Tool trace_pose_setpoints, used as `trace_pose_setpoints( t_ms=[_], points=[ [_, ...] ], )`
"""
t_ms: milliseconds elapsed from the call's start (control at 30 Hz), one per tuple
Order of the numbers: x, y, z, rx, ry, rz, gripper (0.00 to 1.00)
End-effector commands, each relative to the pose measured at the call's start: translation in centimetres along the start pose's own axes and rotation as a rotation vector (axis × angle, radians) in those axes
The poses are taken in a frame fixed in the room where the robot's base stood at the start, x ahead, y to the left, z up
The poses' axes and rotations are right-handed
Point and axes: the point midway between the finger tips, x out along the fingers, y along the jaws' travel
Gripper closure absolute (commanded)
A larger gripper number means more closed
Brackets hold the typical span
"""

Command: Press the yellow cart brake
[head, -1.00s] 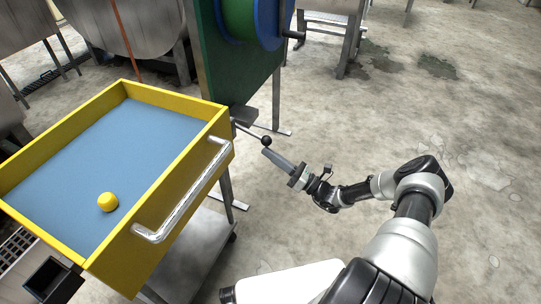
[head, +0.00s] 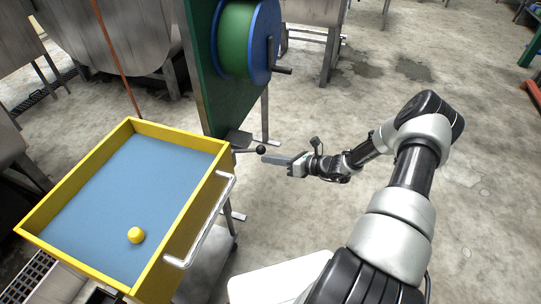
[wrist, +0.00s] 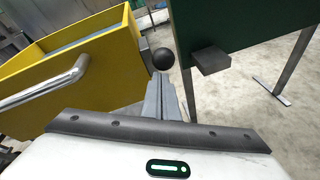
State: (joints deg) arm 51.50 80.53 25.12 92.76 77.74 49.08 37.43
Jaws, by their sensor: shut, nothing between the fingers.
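The yellow cart (head: 188,226) with a blue-lined tray stands at the left. A thin rod ending in a black ball (head: 261,150) sticks out to the right by its far right corner, in front of the green panel. It looks like the brake lever, though its mount is unclear. My gripper (head: 267,158) is shut and empty, its fingertips just beside the ball. In the wrist view, the ball (wrist: 163,59) shows just past the tips of my gripper (wrist: 160,80). I cannot tell if they touch.
A green panel (head: 205,90) with a blue-rimmed reel (head: 265,45) and crank stands behind the cart. A dark block (wrist: 211,61) juts from the panel near the ball. The cart's metal handle (head: 207,220) faces right. A yellow knob-like piece (head: 136,235) sits in the tray. Floor at right is clear.

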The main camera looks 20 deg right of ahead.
Motion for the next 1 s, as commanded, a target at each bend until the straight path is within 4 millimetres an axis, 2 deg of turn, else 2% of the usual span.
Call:
trace_pose_setpoints(
  t_ms=[33,300,600,1000],
  points=[
    [-0.3,1.0,2.1,-0.009,0.037,-0.016,1.0],
    [0.2,2.4,4.6,-0.033,0.224,-0.112,1.0],
    [0.8,3.2,6.1,-0.032,0.259,-0.132,1.0],
    [1.3,3.6,7.0,-0.035,0.25,-0.127,1.0]
  ],
)
